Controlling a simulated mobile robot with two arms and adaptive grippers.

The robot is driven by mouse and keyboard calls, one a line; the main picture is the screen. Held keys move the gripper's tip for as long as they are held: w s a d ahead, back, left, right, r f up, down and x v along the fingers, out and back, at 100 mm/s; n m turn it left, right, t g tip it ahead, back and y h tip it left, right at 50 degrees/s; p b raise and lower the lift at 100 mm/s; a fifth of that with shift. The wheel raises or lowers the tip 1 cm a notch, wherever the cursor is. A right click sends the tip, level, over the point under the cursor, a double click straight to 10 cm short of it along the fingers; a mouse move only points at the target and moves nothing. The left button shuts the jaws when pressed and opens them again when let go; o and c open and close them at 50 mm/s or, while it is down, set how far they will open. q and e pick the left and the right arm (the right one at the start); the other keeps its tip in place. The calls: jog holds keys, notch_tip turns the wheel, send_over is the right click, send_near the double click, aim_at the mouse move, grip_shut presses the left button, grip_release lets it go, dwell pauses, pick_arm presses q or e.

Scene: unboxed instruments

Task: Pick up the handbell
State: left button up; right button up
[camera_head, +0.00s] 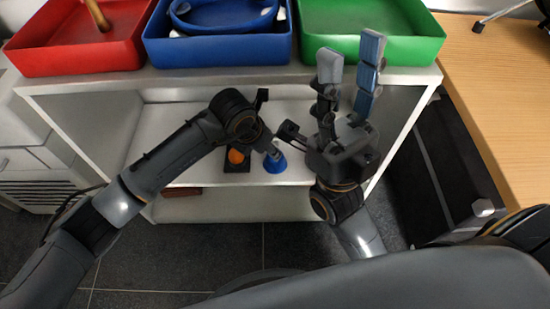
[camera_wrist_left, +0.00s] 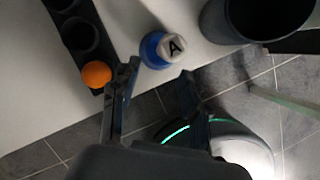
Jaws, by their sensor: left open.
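The handbell (camera_head: 275,161) is a blue cone standing on the middle shelf of the white rack, partly covered by my left gripper in the head view. In the left wrist view the handbell (camera_wrist_left: 150,50) is seen from above, with a pale handle top marked "A". My left gripper (camera_wrist_left: 160,70) is open; its two fingertips are apart just short of the bell, with nothing between them. In the head view my left gripper (camera_head: 270,127) is just above the bell. My right gripper (camera_head: 351,50) points up, its fingers apart and empty, right of the bell.
An orange ball (camera_wrist_left: 97,74) sits in a dark holder (camera_wrist_left: 80,38) left of the bell. A dark cup (camera_wrist_left: 243,30) stands to its right. Red (camera_head: 80,60), blue (camera_head: 222,52) and green (camera_head: 420,47) trays stand on the rack top. A wooden table (camera_head: 500,90) is at right.

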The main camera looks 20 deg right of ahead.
aim_at(273, 143)
pick_arm(q)
jog(key=shift+w+d+f+b, duration=0.1)
jog(key=shift+w+d+b, duration=0.25)
jog(key=shift+d, duration=0.3)
jog(key=shift+w+d+f+b, duration=0.1)
jog(key=shift+w+d+b, duration=0.15)
jog(key=shift+w+d, duration=0.3)
jog(key=shift+d+f+b, duration=0.15)
jog(key=shift+f+b, duration=0.15)
jog(key=shift+f, duration=0.5)
jog(key=shift+w+d+f, duration=0.2)
jog(key=shift+f, duration=0.2)
jog(key=shift+c, duration=0.5)
grip_shut()
